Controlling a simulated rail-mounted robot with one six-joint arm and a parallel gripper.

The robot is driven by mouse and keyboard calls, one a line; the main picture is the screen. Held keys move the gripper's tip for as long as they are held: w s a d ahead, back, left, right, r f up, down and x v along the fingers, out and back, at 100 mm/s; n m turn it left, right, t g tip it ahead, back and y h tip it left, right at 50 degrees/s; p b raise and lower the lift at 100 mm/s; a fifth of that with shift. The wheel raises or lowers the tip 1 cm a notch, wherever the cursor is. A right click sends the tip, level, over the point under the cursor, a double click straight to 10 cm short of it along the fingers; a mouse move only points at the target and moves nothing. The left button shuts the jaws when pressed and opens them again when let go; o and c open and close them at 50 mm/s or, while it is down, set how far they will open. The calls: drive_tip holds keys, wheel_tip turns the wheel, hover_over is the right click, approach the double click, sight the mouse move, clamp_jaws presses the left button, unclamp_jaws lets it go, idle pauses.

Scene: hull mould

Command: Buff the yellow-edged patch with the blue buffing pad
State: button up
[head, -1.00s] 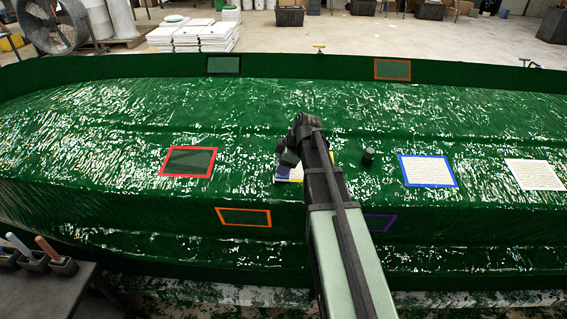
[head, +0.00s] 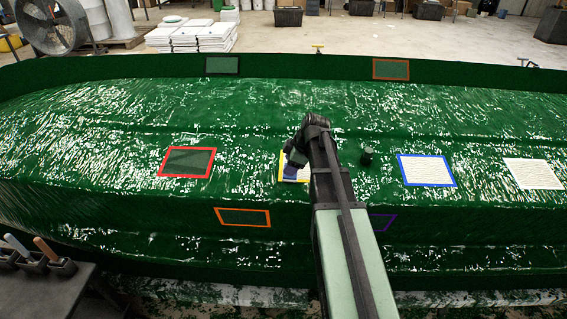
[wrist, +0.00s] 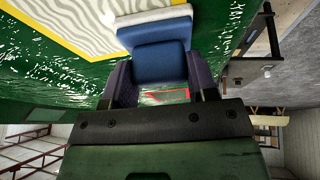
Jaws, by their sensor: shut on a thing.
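My gripper (wrist: 160,75) is shut on the blue buffing pad (wrist: 158,62), with one dark finger on each side of it. The pad has a pale layer at its far end. That end overlaps the yellow-edged patch (wrist: 70,22), which has a white, wavy-streaked surface; I cannot tell whether they touch. In the head view the patch (head: 281,167) lies on the green hull near the middle, mostly hidden behind my arm. The pad (head: 292,171) shows there over the patch beside my gripper (head: 294,162).
Other patches are edged red (head: 186,162), blue (head: 427,170), orange (head: 243,217) and purple (head: 382,222); a white one (head: 533,174) lies far right. A bench (head: 45,292) with handled tools stands front left.

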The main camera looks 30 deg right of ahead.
drive_tip(key=shift+s+d, duration=1.05)
drive_tip(key=shift+d, duration=0.85)
drive_tip(key=shift+s+d, duration=1.1)
drive_tip(key=shift+d, duration=0.85)
drive_tip(key=shift+s+d, duration=1.05)
drive_tip(key=shift+d, duration=0.85)
drive_tip(key=shift+w+d+r+p, duration=0.2)
drive_tip(key=shift+w+d, duration=0.3)
drive_tip(key=shift+w, duration=0.4)
drive_tip(key=shift+w+d+r+p, duration=0.15)
drive_tip(key=shift+w+d, duration=0.35)
drive_tip(key=shift+w, duration=0.35)
drive_tip(key=shift+a, duration=0.15)
drive_tip(key=shift+w+a, duration=1.3)
drive_tip(key=shift+a, duration=0.95)
drive_tip(key=shift+w+a, duration=1.3)
drive_tip(key=shift+a, duration=1)
drive_tip(key=shift+w+a, duration=1.3)
drive_tip(key=shift+a, duration=0.95)
drive_tip(key=shift+w+d+r, duration=0.15)
drive_tip(key=shift+w+d, duration=0.35)
drive_tip(key=shift+w, duration=0.4)
drive_tip(key=shift+w+d+r, duration=0.1)
drive_tip(key=shift+w+d, duration=0.4)
drive_tip(key=shift+w, duration=0.35)
